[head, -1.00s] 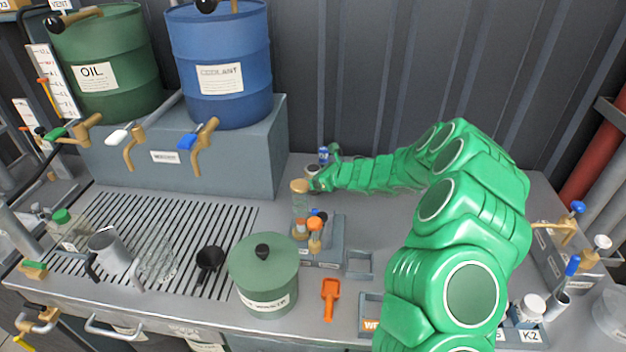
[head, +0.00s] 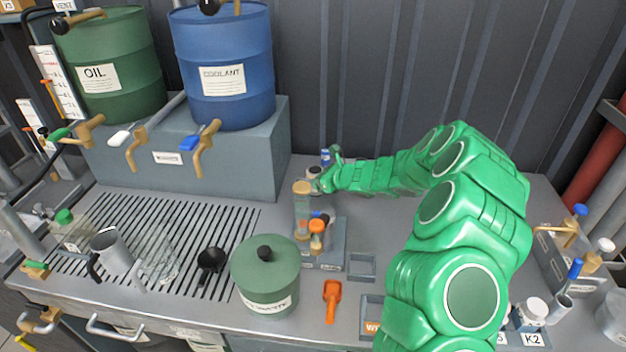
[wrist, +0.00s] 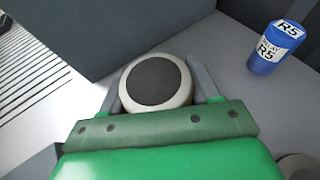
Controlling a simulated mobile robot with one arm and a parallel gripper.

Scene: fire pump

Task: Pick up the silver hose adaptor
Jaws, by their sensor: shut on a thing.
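The silver hose adaptor appears to be the round, pale silver piece with a dark grey top (wrist: 157,80) in the wrist view. It stands upright on the grey bench, between my two fingers. In the head view it shows small and partly hidden (head: 313,171) at the end of my green arm. My gripper (wrist: 158,90) is shut on it, one finger against each side. Its lower part is hidden by the gripper.
A blue R5 canister (wrist: 276,47) stands just beyond, to the right. The grey block under the drums (head: 235,160) rises behind left. A green lidded pot (head: 265,275) stands in front.

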